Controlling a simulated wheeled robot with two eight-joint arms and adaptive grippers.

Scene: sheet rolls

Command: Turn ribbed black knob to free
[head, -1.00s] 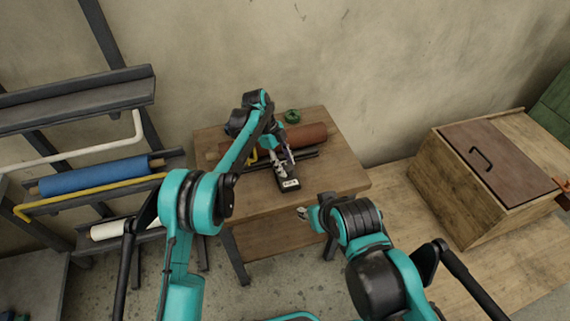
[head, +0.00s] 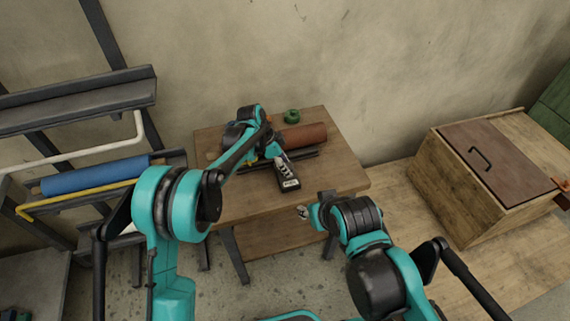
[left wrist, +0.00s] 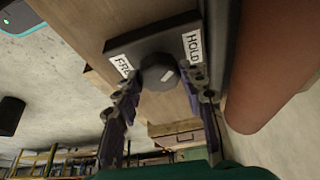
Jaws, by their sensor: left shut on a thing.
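The ribbed black knob (left wrist: 160,73) stands out from a dark block with white labels, one reading HOLD (left wrist: 193,46) and a partly covered one starting FR (left wrist: 122,65). A short white mark on the knob's face lies between the two labels. My left gripper (left wrist: 164,82) is shut on the knob, one finger on each side. In the head view the dark block (head: 289,184) lies on the wooden table, and my left gripper (head: 280,163) covers the knob there. My right gripper (head: 303,212) is small, in front of the table; its jaws cannot be made out.
A reddish-brown roll (head: 305,134) lies on the table (head: 235,207) behind the block, with a green ring (head: 291,115) behind it. A rack with a blue roll (head: 95,176) stands at the left. A wooden box (head: 480,190) stands at the right.

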